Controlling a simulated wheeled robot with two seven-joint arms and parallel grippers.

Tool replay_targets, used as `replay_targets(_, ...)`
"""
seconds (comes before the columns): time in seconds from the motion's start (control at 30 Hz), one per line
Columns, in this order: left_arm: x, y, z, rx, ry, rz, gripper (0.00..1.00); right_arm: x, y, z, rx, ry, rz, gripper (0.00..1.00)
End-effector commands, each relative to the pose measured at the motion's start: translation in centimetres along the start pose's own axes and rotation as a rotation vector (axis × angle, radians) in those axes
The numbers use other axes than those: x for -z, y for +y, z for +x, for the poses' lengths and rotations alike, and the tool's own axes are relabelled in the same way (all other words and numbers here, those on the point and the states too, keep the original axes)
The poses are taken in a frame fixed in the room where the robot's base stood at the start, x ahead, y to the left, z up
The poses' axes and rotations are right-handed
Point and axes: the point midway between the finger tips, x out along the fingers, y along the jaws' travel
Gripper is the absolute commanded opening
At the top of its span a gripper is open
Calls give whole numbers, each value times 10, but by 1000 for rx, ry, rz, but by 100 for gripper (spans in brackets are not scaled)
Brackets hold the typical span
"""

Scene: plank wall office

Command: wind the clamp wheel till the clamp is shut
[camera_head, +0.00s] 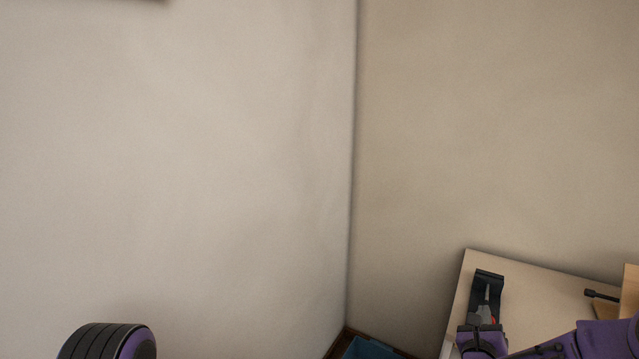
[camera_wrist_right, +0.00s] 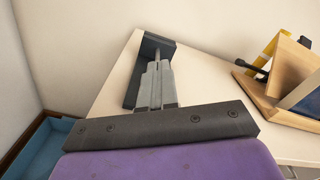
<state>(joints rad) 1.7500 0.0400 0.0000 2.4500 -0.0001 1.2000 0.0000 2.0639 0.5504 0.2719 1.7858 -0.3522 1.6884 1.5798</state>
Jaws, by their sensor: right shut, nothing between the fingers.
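A dark clamp-like piece (camera_head: 489,277) with a thin grey rod lies on the table at the lower right of the head view. In the right wrist view the dark piece (camera_wrist_right: 156,45) sits just past my fingertips, with the rod at its inner side. My right gripper (camera_head: 486,309) is shut and empty, its grey fingers together in line with the rod; it also shows in the right wrist view (camera_wrist_right: 157,68). Whether the fingertips touch the piece I cannot tell. A small red part shows beside the fingers. No clamp wheel can be made out. My left gripper is out of view.
The pale table (camera_head: 540,290) stands by the wall corner. A wooden stand (camera_wrist_right: 280,75) with yellow and black parts stands to the right; a black-knobbed rod (camera_head: 600,295) is beside it. A blue bin (camera_head: 368,349) is on the floor left of the table.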

Motion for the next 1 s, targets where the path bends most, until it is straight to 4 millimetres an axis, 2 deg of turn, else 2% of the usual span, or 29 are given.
replay_targets(0.03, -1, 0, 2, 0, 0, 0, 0, 9, -1, -3, -2, 16, -7, 0)
replay_targets(0.37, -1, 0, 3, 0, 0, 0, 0, 12, -2, -4, -10, 19, -11, 0)
replay_targets(1.0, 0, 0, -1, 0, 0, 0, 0, 3, -4, -9, -16, 16, -11, 0)
